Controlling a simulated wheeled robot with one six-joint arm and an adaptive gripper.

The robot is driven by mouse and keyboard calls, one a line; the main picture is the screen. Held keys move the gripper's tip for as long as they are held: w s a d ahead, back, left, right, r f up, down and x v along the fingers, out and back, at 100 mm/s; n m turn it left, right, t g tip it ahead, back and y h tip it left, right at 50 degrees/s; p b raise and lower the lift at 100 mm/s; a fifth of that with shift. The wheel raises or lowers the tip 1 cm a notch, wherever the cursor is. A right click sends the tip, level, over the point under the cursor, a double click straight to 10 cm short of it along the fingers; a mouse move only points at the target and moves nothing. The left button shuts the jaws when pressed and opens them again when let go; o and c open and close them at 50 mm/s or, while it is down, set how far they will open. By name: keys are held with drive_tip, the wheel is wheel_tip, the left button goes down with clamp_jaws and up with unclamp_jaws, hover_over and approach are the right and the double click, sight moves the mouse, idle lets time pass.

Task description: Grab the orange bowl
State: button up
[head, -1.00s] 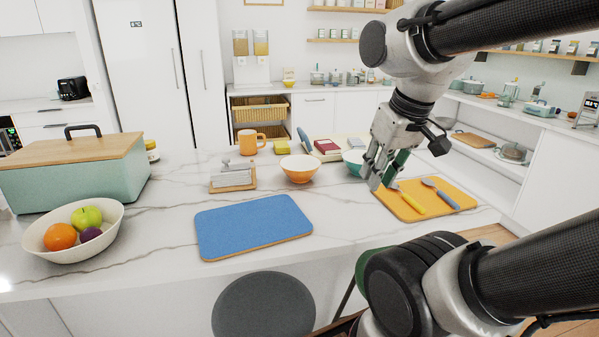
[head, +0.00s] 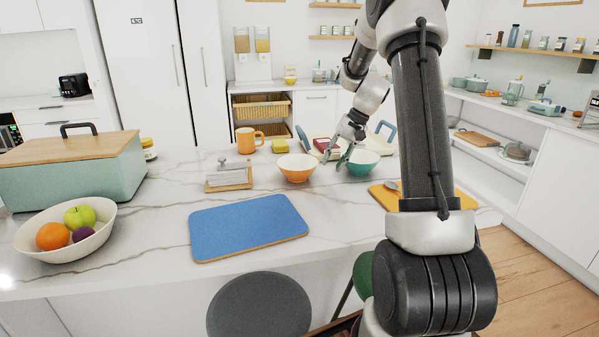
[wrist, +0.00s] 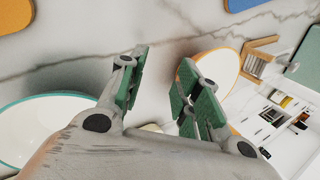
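The orange bowl (head: 296,173) stands upright on the marble counter, orange outside with a pale inside. In the wrist view the orange bowl (wrist: 224,66) is partly hidden behind the right-hand finger. My gripper (head: 338,156) is above the counter, to the right of the orange bowl and close to the teal bowl (head: 359,168). In the wrist view my gripper (wrist: 160,88) has its green-padded fingers apart with nothing between them. The teal bowl (wrist: 45,118) is at the left of that view.
A blue board (head: 248,227) lies in front of the orange bowl. A wooden stand (head: 229,183) is to its left, with an orange mug (head: 246,141) behind. A yellow board (head: 383,198) is partly hidden by my arm. A fruit bowl (head: 30,237) is far left.

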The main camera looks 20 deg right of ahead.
drive_tip(key=shift+t+y, duration=0.3)
drive_tip(key=shift+t, duration=0.2)
drive_tip(key=w, duration=0.1)
drive_tip(key=w+a, duration=0.1)
drive_tip(key=w, duration=0.1)
drive_tip(key=w+a, duration=0.1)
drive_tip(key=shift+w+r, duration=0.15)
drive_tip(key=shift+r, duration=0.15)
drive_tip(key=x, duration=0.5)
drive_tip(key=shift+f, duration=0.1)
clamp_jaws()
